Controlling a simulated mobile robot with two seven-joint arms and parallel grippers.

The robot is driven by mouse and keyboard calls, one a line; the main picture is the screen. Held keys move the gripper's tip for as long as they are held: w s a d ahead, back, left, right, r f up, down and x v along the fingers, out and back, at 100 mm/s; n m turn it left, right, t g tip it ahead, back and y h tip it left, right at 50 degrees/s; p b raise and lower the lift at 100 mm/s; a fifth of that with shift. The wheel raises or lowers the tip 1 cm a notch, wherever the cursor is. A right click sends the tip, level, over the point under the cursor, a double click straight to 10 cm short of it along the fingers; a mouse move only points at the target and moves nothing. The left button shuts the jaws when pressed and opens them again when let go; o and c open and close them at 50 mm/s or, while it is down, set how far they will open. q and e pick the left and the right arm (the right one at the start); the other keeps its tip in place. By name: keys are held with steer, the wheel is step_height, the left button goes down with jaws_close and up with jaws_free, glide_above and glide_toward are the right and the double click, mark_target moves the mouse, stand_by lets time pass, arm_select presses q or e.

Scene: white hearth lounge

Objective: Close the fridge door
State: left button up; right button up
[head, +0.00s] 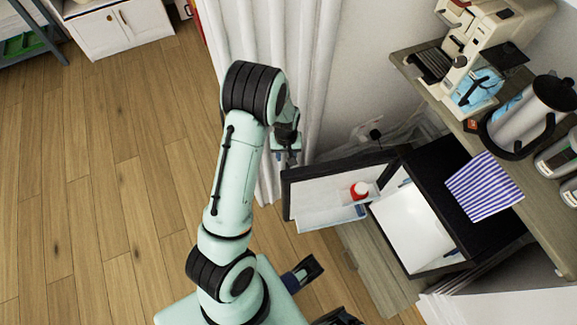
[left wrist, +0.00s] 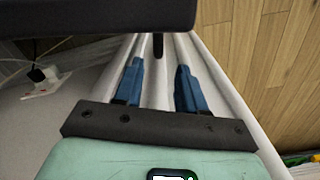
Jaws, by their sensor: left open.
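The small black fridge (head: 420,165) stands at the right of the head view, with its white interior (head: 408,228) showing. Its door (head: 303,172) is open and swung out to the left, inner side showing. A red-capped bottle (head: 359,190) sits in the door shelf. My left gripper (head: 287,150) is open and empty just beyond the door's outer end; contact cannot be told. In the left wrist view, its two blue fingers (left wrist: 158,88) are apart with nothing between them. A dark part with blue (head: 303,272) low in the head view may be my right gripper; its jaws are unclear.
A striped cloth (head: 484,186) lies on the fridge top. A shelf (head: 437,96) behind carries a coffee machine (head: 480,50) and a kettle (head: 530,108). White curtains (head: 325,70) hang behind my left gripper. The wooden floor (head: 110,190) at left is clear.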

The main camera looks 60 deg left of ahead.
mark_target(287, 167)
arm_select(q)
step_height(287, 167, down, 10)
steer(key=shift+w+r+b, duration=0.1)
steer(key=shift+r+b, duration=0.15)
steer(key=shift+b, duration=0.5)
jaws_close()
